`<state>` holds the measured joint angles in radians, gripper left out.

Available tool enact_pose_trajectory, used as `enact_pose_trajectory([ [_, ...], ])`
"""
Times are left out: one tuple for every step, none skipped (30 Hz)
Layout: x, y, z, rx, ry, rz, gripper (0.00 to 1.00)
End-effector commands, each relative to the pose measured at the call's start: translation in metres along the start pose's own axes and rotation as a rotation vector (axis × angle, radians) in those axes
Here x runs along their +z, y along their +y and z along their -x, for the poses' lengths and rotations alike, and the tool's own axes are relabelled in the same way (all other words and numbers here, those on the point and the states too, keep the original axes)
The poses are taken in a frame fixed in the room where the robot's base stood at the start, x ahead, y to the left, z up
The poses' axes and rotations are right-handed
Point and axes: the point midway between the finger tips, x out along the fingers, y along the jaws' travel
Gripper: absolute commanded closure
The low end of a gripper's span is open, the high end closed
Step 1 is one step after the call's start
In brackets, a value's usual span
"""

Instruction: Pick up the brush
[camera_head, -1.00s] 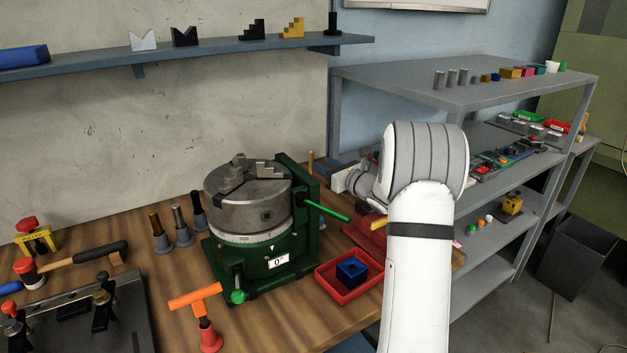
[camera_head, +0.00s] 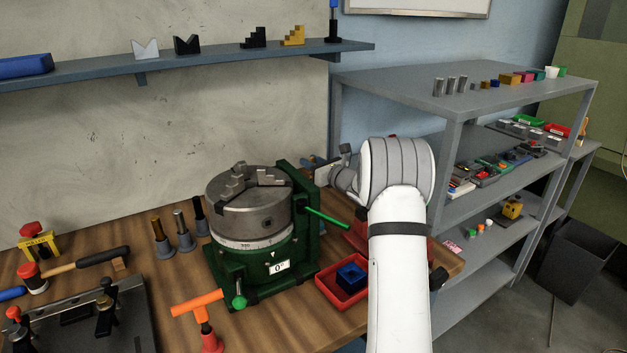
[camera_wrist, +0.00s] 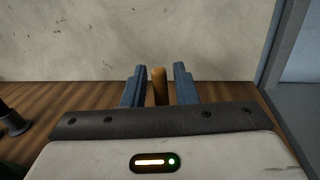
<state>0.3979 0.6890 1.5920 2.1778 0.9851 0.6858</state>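An upright wooden handle (camera_wrist: 160,86), which looks like the brush's handle, stands between the two fingers of my gripper (camera_wrist: 160,70) in the wrist view. The gripper is open, with a narrow gap on each side of the handle. The lower part of the handle is hidden behind the gripper body, and I see no bristles. In the head view my gripper (camera_head: 314,164) is behind the green-framed chuck, near the wall. I cannot make out the handle there now.
The rotary chuck (camera_head: 250,215) on its green base, with a green lever (camera_head: 327,218), stands just left of my arm. A red tray (camera_head: 330,293) with a blue block is in front. The grey shelf rack (camera_head: 400,83) is to the right. A wall closes off the back.

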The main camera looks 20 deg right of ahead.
Motion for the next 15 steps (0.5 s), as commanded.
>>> enact_pose_trajectory([
  [0.0001,-0.0002,0.0002,0.0,0.0,0.0,0.78],
  [0.0001,-0.0002,0.0003,0.0,0.0,0.0,0.81],
  [0.0001,-0.0003,0.0003,0.0,0.0,0.0,0.84],
  [0.0001,-0.0003,0.0004,0.0,0.0,0.0,0.86],
  [0.0001,-0.0004,0.0004,-0.001,0.0,0.0,0.89],
  [0.0001,-0.0004,0.0005,-0.001,0.0,0.0,0.92],
  [0.0002,-0.0005,0.0005,-0.001,0.0,0.0,0.95],
  [0.0002,-0.0006,0.0006,-0.001,0.0,0.0,0.97],
  [0.0002,-0.0006,0.0006,-0.001,0.0,0.0,1.0],
  [0.0002,-0.0006,0.0006,-0.001,0.0,0.0,1.0],
  [0.0002,-0.0007,0.0007,-0.001,0.0,0.0,1.0],
  [0.0002,-0.0008,0.0007,-0.001,0.0,0.0,1.0],
  [0.0002,-0.0008,0.0007,-0.001,0.0,0.0,1.0],
  [0.0003,-0.0009,0.0008,-0.001,0.0,0.0,1.0],
  [0.0003,-0.0009,0.0008,-0.001,0.0,0.0,1.0],
])
